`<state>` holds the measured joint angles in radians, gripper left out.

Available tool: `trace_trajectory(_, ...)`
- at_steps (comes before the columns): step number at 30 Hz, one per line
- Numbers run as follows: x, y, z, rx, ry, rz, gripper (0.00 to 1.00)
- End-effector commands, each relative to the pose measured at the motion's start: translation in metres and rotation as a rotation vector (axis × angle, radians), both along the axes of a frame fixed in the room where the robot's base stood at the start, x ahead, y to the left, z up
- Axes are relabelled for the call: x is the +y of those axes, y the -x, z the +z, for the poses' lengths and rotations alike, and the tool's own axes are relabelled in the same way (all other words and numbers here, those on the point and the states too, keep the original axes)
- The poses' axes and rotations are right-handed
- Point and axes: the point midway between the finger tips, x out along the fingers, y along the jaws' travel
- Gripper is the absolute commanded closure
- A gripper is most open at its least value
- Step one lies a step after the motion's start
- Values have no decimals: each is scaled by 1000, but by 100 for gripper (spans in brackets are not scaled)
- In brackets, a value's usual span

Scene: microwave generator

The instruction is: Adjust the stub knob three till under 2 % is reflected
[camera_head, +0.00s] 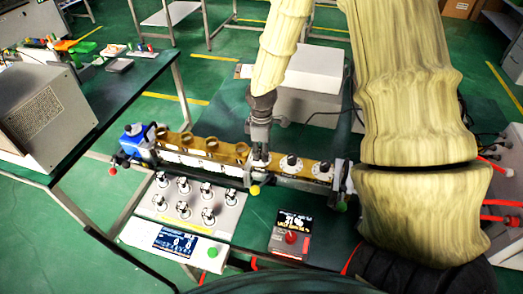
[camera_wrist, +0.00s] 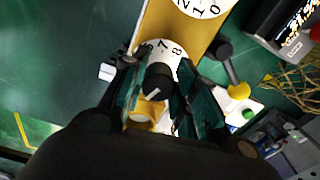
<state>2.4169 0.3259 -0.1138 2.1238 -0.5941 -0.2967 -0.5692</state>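The gold waveguide bar (camera_head: 225,160) lies across the table and carries a row of white numbered dials with dark knobs. My gripper (camera_head: 258,160) points down at the leftmost of the three dials on its right part. In the wrist view a black knob (camera_wrist: 158,80) with a white pointer line sits between the two fingertips of my gripper (camera_wrist: 157,88). Its dial (camera_wrist: 168,50) shows a 7 and an 8. Whether the fingers press on the knob is unclear. Another dial (camera_wrist: 203,5) lies beyond it. A small dark display (camera_head: 293,221) shows white figures, too small to read surely.
A large pale box (camera_head: 308,85) stands behind. A grey instrument (camera_head: 40,110) is on the left table.

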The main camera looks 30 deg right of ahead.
Motion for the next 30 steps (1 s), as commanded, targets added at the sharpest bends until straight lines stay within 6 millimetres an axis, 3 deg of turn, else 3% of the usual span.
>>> trace_trajectory(14,0,0,1,0,0,-73,95)
trace_trajectory(30,1,0,1,-2,-1,-528,95)
